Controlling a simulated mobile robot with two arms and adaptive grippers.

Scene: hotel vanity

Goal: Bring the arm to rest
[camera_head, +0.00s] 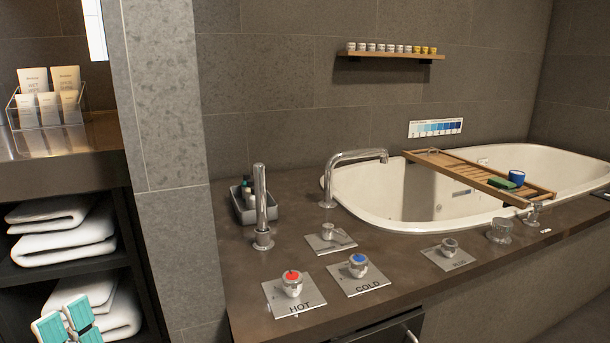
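Teal finger pads of my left gripper (66,321) show at the bottom left corner, in front of the folded white towels (122,305) on the lower shelf. The picture's lower edge cuts the gripper off. The pads lie close together with a dark line between them, and I cannot tell whether they are open or shut. I see nothing held between them. My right gripper is not in view.
The dark counter (290,205) holds a hot knob (292,284), a cold knob (358,266), a plug control (449,247), a spout (330,178) and an upright hand shower (261,200). A wooden caddy (455,172) spans the white bathtub (385,205).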

